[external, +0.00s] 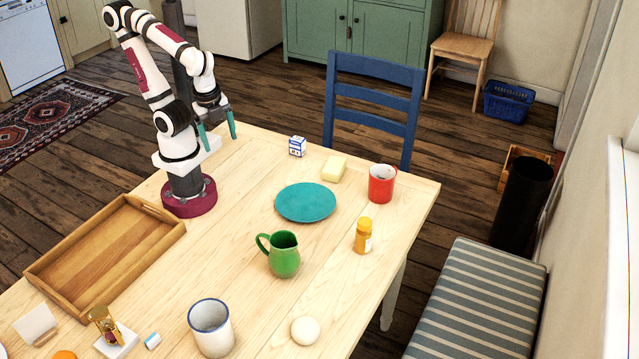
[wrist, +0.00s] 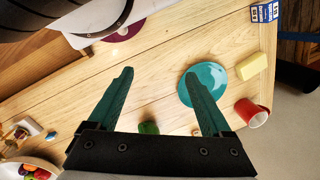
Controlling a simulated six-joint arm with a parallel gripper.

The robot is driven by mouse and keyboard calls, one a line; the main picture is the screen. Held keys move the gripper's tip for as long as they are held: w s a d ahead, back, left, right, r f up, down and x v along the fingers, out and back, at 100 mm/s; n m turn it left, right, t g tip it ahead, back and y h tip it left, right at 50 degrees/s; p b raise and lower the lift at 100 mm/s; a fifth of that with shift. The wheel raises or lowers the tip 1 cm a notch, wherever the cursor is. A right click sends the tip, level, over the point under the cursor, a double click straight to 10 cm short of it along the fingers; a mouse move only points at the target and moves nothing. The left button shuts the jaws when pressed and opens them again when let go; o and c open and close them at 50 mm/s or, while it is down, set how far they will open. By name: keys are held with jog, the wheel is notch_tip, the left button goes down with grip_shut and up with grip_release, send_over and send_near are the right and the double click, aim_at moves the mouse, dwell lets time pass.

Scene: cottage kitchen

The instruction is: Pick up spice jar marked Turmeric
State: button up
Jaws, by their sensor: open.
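A small orange-yellow jar (external: 363,236) with a pale label stands upright on the right part of the table in the external view, in front of the red mug. The writing on its label is too small to read. My gripper (external: 219,138) is open and empty, high above the far left part of the table and well away from the jar. In the wrist view my gripper (wrist: 158,75) shows two teal fingers spread apart with only bare table between them. The jar is not clearly visible there.
Around the jar stand the red mug (external: 381,184), teal plate (external: 305,203) and green jug (external: 284,256). A yellow block (external: 334,169) and small box (external: 297,147) lie farther back. A white cup (external: 211,328), round pale object (external: 305,330) and wooden tray (external: 108,257) are nearer the camera.

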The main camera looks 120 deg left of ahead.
jog(key=n+t+h, duration=0.3)
jog(key=t+h, duration=0.1)
jog(key=t, duration=0.8)
send_near(369, 229)
jog(key=s+a, duration=0.2)
jog(key=s, duration=0.2)
jog(key=x, duration=1)
jog(key=r+x, duration=0.1)
jog(key=x, duration=0.4)
jog(key=shift+w+d+f, duration=0.1)
jog(key=shift+w+d, duration=0.25)
grip_shut()
